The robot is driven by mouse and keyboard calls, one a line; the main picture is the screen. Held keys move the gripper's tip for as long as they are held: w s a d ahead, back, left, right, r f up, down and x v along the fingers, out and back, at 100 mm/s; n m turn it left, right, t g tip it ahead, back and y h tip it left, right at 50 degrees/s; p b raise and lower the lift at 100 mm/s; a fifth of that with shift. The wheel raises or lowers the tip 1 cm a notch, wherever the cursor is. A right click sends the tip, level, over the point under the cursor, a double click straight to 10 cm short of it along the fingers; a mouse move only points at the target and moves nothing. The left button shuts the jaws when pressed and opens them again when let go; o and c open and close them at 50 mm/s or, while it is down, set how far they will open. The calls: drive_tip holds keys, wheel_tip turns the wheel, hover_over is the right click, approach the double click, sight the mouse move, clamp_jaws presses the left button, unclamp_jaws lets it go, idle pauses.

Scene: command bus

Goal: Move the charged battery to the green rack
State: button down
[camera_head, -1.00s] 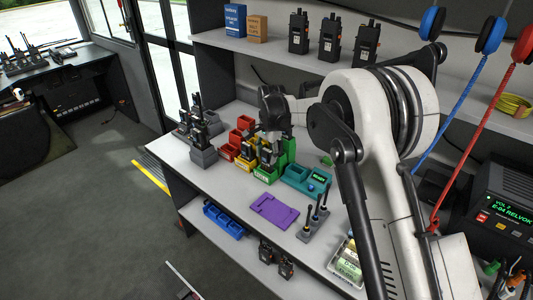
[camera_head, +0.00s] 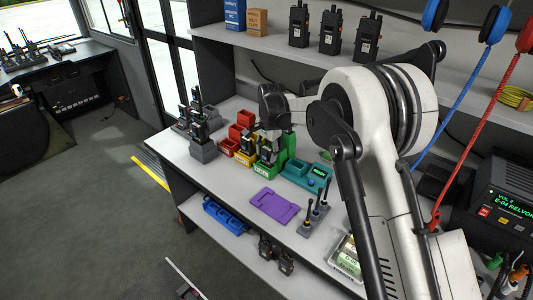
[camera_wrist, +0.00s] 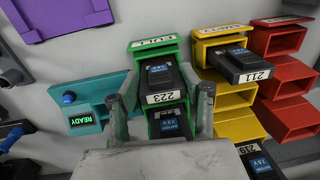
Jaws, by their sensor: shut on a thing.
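The green rack (camera_wrist: 150,44) stands on the bench, its top label partly legible as FULL. A dark battery marked 223 (camera_wrist: 165,97) lies in its upper slot, between my fingers. My gripper (camera_wrist: 166,90) is shut on this battery, with one finger on each side. Another blue-labelled battery face (camera_wrist: 168,122) shows just below; whether it is a separate battery is hard to tell. In the head view my gripper (camera_head: 270,138) is over the green rack (camera_head: 263,170), and my arm hides part of it.
A yellow rack (camera_wrist: 235,100) holding battery 211 (camera_wrist: 240,64) is close on the right, with red bins (camera_wrist: 287,76) beyond. A teal charger (camera_wrist: 103,88) reading READY is close on the left. A purple tray (camera_head: 274,205) and antenna stand (camera_head: 315,218) sit nearby.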

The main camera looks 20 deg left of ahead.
drive_tip(key=shift+f, duration=0.15)
drive_tip(key=c, duration=1)
unclamp_jaws()
drive_tip(key=shift+o, duration=0.2)
wheel_tip(320, 180, up, 12)
drive_tip(key=d, duration=0.1)
drive_tip(key=shift+s, duration=0.2)
